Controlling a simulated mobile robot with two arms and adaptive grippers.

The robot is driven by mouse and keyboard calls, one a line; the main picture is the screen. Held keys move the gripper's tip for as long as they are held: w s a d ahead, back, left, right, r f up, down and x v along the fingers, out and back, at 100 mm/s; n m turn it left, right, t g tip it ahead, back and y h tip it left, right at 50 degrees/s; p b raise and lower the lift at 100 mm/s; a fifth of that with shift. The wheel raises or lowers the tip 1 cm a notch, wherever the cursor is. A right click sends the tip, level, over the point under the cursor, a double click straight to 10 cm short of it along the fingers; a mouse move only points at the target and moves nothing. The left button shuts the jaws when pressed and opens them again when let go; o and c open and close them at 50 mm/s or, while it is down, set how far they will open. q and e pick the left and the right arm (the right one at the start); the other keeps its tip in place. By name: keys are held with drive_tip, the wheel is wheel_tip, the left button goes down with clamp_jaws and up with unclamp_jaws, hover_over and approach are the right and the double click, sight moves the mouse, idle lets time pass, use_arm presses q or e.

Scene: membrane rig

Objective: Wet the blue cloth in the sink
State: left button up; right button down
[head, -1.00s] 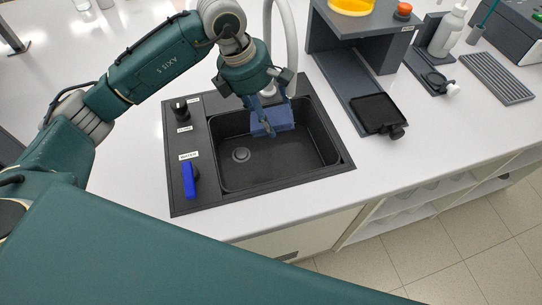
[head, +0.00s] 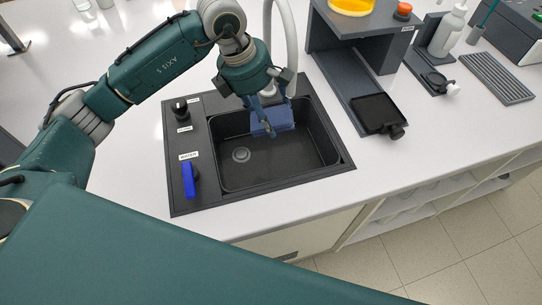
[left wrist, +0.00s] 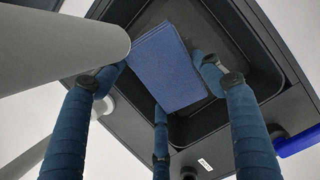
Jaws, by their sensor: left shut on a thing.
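The blue cloth (head: 283,118) is in the head view, a folded block over the back part of the black sink basin (head: 290,163). It also shows in the left wrist view (left wrist: 168,68), with a flat rectangular face. My left gripper (head: 267,122) points down over the basin and is shut on the cloth. Its blue fingers also show around the cloth in the left wrist view (left wrist: 160,85). I cannot tell whether the cloth is wet or touches the basin. The grey faucet (head: 289,45) rises behind the gripper. My right gripper is not in view.
A blue lever (head: 189,180) and a black knob (head: 180,110) sit on the sink's left rim. A dark stand (head: 345,60) with a black tray (head: 378,113) stands to the right. The white counter in front of the sink is clear.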

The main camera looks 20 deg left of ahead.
sight(274, 111)
use_arm(q)
drive_tip(key=shift+r+p, duration=0.95)
drive_tip(key=shift+r, duration=1.1)
